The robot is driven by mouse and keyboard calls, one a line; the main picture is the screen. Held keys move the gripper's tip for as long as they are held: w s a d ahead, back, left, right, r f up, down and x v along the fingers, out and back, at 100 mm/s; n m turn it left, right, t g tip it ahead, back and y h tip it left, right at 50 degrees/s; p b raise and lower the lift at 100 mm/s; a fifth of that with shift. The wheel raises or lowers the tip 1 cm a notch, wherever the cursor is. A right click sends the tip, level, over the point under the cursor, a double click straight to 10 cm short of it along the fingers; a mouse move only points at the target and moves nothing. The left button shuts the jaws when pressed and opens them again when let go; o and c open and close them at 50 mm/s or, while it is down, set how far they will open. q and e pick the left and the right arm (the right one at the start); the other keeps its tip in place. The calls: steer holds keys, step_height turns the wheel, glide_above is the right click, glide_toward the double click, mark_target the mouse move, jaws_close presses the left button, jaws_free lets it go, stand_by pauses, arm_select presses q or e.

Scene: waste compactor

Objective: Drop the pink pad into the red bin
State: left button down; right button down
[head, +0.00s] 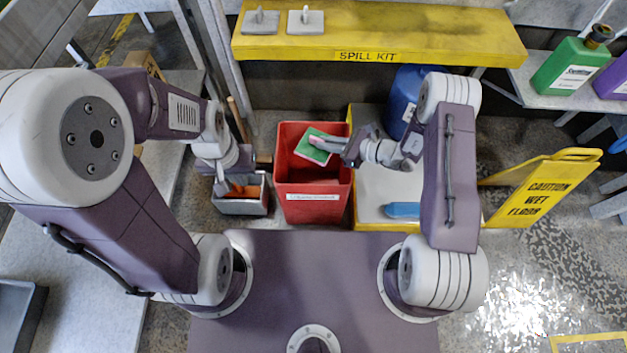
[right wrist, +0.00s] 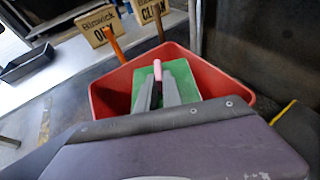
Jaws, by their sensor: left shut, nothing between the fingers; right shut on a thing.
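The pad (head: 310,153) shows a green face with a pink part where my right gripper (head: 330,143) holds it. My right gripper is shut on it, and the pad is over the mouth of the red bin (head: 312,213). In the right wrist view the green face (right wrist: 193,82) and a pink end (right wrist: 157,70) show at the fingers, with the red bin (right wrist: 104,97) around them in the picture. How far the pad is above the rim is hard to tell. My left gripper (head: 224,188) is shut and empty, over a small grey bin (head: 240,207).
The small grey bin holds something orange. A yellow tray (head: 362,222) with a blue item (head: 402,210) stands right of the red bin, near a blue container (head: 402,88). A yellow spill kit shelf (head: 450,40) is behind. A wet floor sign (head: 545,187) stands at right.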

steer(key=c, duration=1.4)
jaws_free()
steer(key=shift+c, duration=0.2)
steer(key=p+v, duration=0.3)
steer(key=v, duration=0.6)
steer(key=shift+r+p, duration=0.1)
steer(key=shift+p, duration=0.3)
